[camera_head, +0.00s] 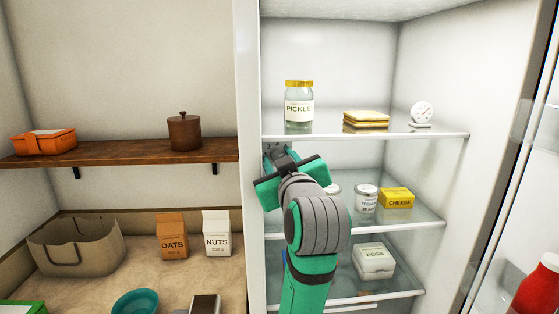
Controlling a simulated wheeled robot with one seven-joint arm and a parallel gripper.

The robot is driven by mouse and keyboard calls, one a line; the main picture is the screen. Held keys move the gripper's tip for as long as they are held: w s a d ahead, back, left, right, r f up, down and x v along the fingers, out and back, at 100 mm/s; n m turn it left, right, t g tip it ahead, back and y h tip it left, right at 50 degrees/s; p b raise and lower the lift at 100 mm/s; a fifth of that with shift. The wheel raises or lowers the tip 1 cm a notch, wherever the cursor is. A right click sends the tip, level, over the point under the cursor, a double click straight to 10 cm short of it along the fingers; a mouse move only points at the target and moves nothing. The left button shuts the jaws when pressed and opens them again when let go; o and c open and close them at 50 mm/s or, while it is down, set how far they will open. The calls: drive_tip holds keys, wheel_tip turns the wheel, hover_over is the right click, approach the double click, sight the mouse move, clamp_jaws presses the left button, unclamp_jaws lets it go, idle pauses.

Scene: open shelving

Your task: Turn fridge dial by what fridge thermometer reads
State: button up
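The fridge thermometer (422,112) is a small white round gauge on a stand at the right of the fridge's top shelf. It faces me, but its scale and needle are too small to read. My green and grey gripper (280,156) is raised inside the fridge at the left wall, just below the top shelf. A small grey part with tiny marks, perhaps the fridge dial (269,148), shows beside the fingertips. Most of it is hidden behind my gripper. I cannot tell whether the fingers touch it or are closed on it.
A pickle jar (299,108) and a sandwich (366,119) share the glass top shelf (400,134). Below are a can (366,199), cheese (397,198) and an egg box (373,261). The open fridge door (507,190) stands at right. A wooden shelf (120,155) is at left.

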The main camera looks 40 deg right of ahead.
drive_tip(key=shift+s+d, duration=0.15)
drive_tip(key=c, duration=0.8)
drive_tip(key=shift+o, duration=0.2)
drive_tip(key=shift+a, duration=0.2)
drive_tip(key=shift+r+m+h, duration=0.1)
drive_tip(key=shift+m+h, duration=0.2)
drive_tip(key=shift+m, duration=2.6)
drive_tip(key=shift+d, duration=0.15)
drive_tip(key=o, duration=0.8)
drive_tip(key=shift+c, duration=0.2)
